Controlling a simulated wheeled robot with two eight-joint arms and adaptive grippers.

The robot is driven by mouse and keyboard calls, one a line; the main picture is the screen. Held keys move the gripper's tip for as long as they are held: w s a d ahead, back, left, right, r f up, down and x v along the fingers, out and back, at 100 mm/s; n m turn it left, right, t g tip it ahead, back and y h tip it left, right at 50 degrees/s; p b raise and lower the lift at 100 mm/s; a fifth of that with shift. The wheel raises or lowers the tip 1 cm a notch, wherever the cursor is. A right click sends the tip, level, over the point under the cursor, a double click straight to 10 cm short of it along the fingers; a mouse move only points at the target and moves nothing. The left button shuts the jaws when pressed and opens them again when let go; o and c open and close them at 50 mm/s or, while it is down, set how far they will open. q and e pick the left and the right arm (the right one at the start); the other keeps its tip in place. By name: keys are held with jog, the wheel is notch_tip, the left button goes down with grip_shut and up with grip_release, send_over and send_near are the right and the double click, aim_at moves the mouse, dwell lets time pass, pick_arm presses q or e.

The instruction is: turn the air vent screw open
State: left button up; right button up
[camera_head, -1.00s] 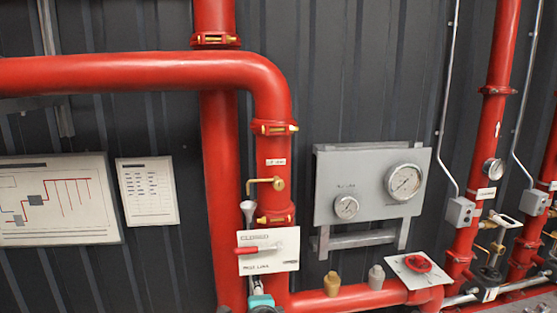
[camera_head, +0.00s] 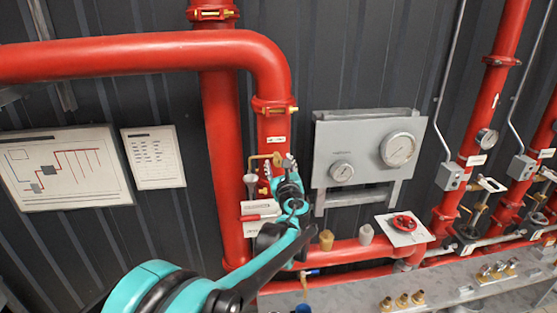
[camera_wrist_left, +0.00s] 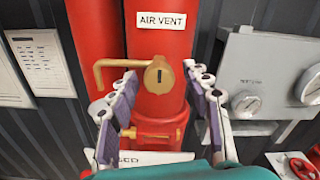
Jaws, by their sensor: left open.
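The air vent screw (camera_wrist_left: 159,76) is a round brass head with a dark upright slot. It sits on the red vertical pipe just below the white AIR VENT label (camera_wrist_left: 161,20). A bent brass tube (camera_wrist_left: 101,70) runs left from it; this tube also shows in the head view (camera_head: 254,159). My left gripper (camera_head: 280,163) is open and empty in front of the pipe. In the wrist view its fingertips (camera_wrist_left: 160,74) lie left and right of the screw, with a gap on both sides. The gripper hides the screw in the head view.
A grey gauge panel (camera_head: 325,170) stands to the right of the pipe. A red handwheel (camera_head: 405,223) is further right. Dark wall lies behind.

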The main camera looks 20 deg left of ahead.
pick_arm(q)
jog(key=shift+w+a+r, duration=0.1)
jog(key=shift+w+a, duration=0.35)
jog(key=shift+w, duration=0.15)
grip_shut()
